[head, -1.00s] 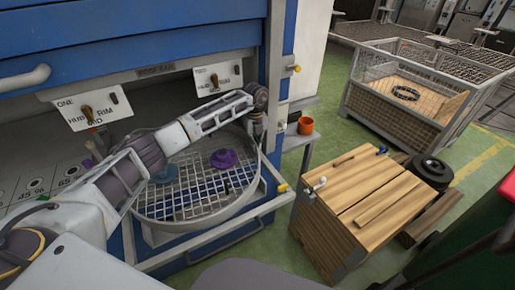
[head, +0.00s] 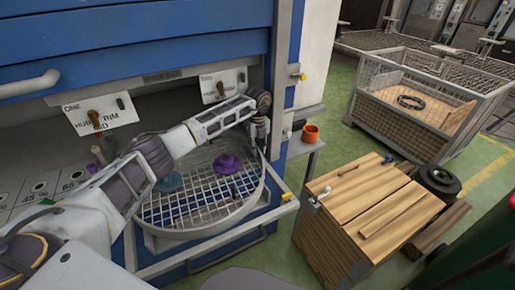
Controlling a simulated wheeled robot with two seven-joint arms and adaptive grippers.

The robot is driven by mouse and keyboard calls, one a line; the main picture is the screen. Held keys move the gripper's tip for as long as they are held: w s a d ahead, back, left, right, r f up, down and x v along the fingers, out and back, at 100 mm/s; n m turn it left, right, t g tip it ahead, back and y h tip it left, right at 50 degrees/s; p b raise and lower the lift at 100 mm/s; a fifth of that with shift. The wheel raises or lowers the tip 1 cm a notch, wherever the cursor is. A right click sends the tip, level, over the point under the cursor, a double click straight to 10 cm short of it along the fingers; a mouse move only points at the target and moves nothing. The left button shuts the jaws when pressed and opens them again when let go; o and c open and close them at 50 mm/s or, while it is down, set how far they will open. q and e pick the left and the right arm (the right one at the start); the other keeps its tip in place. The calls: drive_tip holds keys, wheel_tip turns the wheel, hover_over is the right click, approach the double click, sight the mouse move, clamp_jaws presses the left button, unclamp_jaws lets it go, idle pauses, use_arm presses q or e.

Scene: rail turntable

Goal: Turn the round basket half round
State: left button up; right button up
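The round basket (head: 205,231) is a grey mesh tray with a raised rim, at the front of the blue machine. My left gripper (head: 261,143) points down at the basket's far right rim. Its fingertips are small and dark, so I cannot tell whether they grip the rim. My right gripper is not in view.
Two hanging cards, marked ONE (head: 112,122) and TWO (head: 232,84), have levers above the basket. An orange cup (head: 310,133) stands on a small shelf at right. A wooden crate (head: 365,215) and a wire-mesh cage (head: 405,127) stand beyond. Green floor lies between them.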

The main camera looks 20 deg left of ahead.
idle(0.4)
use_arm(q)
drive_tip(key=shift+r, duration=3.7)
clamp_jaws()
drive_tip(key=shift+s, duration=0.1)
